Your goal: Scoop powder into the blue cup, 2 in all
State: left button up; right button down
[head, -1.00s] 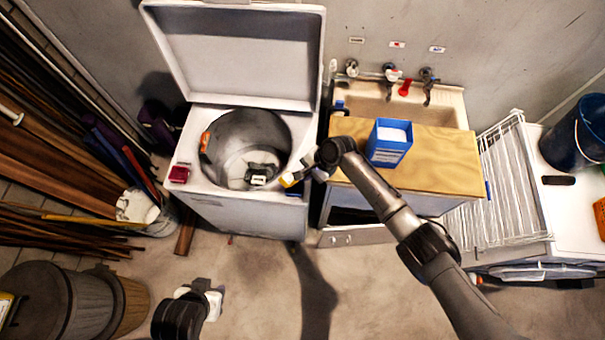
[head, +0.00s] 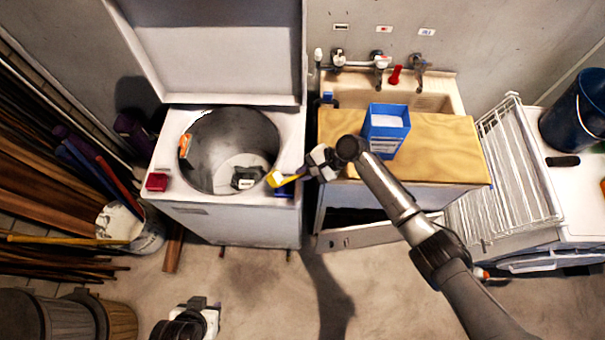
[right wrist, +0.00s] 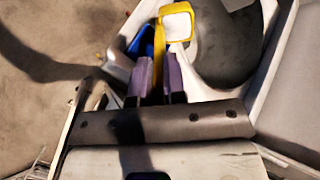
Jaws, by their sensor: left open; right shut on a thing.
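My right gripper (head: 310,166) is shut on a yellow scoop (head: 283,179) and holds it over the front right corner of the washer top. The blue powder box (head: 384,143) stands open with white powder on the wooden counter. My left gripper (head: 203,305) is open, low over the floor.
The washer (head: 235,222) has its lid up and its drum open, with a dark object (head: 246,178) inside. A dark red item (head: 157,181) lies on its left corner. The sink (head: 440,102) with taps is behind the wooden counter (head: 445,150). A white drying rack (head: 500,170) stands at the right.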

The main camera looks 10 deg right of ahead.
jog(key=f+y+b, duration=0.1)
jog(key=y+b, duration=0.1)
jog(key=b, duration=0.2)
jog(key=d+f+y+b, duration=0.1)
jog(key=f+y+b, duration=0.1)
jog(key=b, duration=0.2)
jog(key=d+f+y+b, duration=0.1)
jog(key=f+y+b, duration=0.1)
jog(key=b, duration=0.2)
jog(key=shift+d+f, duration=0.15)
jog(key=shift+y, duration=0.3)
dwell(0.4)
dwell(0.8)
